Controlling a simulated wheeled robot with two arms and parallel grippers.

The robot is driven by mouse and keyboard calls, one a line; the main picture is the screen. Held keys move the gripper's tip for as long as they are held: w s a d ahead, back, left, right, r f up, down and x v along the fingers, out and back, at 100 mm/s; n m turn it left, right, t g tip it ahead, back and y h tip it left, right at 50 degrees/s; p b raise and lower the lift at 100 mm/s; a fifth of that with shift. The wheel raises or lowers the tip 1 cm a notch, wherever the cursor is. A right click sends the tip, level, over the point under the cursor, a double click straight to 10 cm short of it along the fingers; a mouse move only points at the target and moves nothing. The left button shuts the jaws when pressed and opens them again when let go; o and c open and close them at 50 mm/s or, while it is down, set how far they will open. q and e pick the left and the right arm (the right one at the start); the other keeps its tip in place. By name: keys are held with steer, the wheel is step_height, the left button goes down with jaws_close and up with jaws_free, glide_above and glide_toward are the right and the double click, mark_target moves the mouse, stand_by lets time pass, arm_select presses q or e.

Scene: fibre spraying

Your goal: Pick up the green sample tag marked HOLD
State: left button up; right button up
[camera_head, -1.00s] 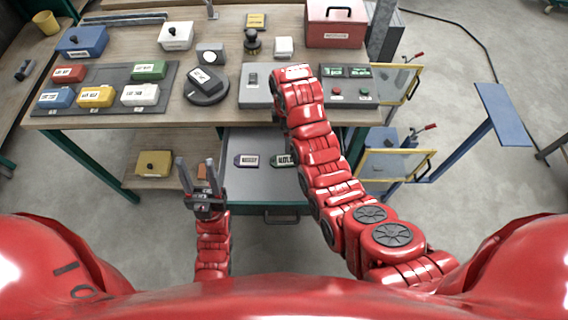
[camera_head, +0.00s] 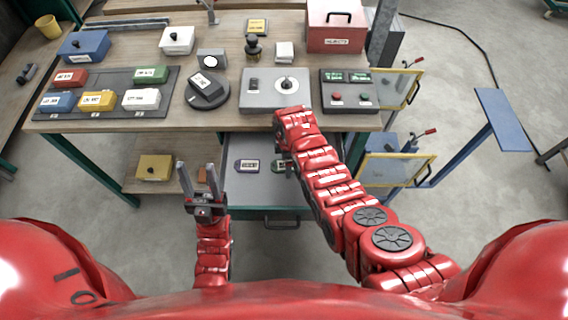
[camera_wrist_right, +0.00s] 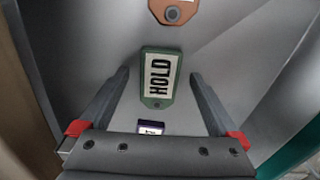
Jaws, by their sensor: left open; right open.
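The green sample tag marked HOLD (camera_wrist_right: 160,78) lies flat in the grey drawer. In the right wrist view it sits between the two fingers of my right gripper (camera_wrist_right: 159,76), which is open, with space on both sides of the tag. My left gripper (camera_head: 196,168) is open and empty, left of the drawer.
A purple tag (camera_head: 246,166) lies in the open drawer (camera_head: 262,192); it also shows in the right wrist view (camera_wrist_right: 152,128). An orange-brown tag (camera_wrist_right: 174,11) lies beyond the green one. The bench top (camera_head: 215,125) overhangs the drawer, carrying boxes and a grey control unit (camera_head: 258,98).

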steer(key=shift+f, duration=0.35)
steer(key=c, duration=1.4)
steer(key=shift+r, duration=0.1)
steer(key=shift+c, duration=0.2)
